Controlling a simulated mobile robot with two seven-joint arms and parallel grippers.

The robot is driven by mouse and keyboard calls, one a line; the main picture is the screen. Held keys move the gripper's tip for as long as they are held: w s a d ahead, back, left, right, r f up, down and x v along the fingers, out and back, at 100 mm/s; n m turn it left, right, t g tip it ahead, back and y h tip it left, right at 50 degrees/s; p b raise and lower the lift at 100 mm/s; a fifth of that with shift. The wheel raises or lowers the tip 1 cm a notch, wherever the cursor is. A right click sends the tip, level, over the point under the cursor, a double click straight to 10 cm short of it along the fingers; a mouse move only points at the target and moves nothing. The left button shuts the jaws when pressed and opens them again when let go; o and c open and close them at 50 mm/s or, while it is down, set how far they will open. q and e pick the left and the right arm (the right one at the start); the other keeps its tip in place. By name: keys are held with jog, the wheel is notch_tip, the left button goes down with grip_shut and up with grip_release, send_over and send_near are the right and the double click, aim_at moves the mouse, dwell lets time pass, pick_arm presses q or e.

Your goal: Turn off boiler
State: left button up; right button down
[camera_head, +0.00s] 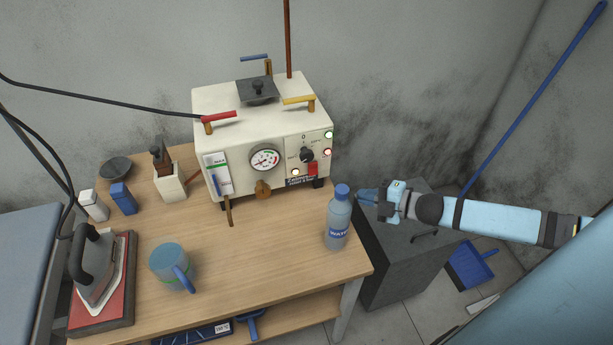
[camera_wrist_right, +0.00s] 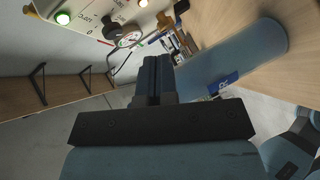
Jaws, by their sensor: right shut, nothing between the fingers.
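The cream boiler (camera_head: 230,117) stands at the back of the wooden table. Its front has a round gauge (camera_head: 265,157), a black rotary knob (camera_head: 307,155), a red switch (camera_head: 313,168) and several lit lamps. Part of the boiler front, with a lit green lamp, shows at the top left of the right wrist view (camera_wrist_right: 90,14). My right gripper (camera_head: 362,197) is shut and empty, to the right of the blue water bottle (camera_head: 338,222) and apart from the boiler. The wrist view shows its fingers (camera_wrist_right: 152,75) together. My left gripper is not in view.
The bottle also fills part of the wrist view (camera_wrist_right: 235,55), close to the fingers. An iron (camera_head: 97,268), a mug (camera_head: 172,268) and small containers are on the table's left. A grey cabinet (camera_head: 390,262) stands below my right arm.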

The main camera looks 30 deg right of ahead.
jog(key=shift+w+d+r+n, duration=0.3)
jog(key=shift+w+r+n, duration=0.2)
jog(key=shift+w+n, duration=0.1)
jog(key=p, duration=0.1)
send_near(313, 169)
jog(key=w+a+f, duration=0.3)
jog(key=w+a, duration=0.1)
jog(key=shift+w+d+f, duration=0.2)
jog(key=shift+w+d, duration=0.05)
jog(key=shift+w, duration=0.15)
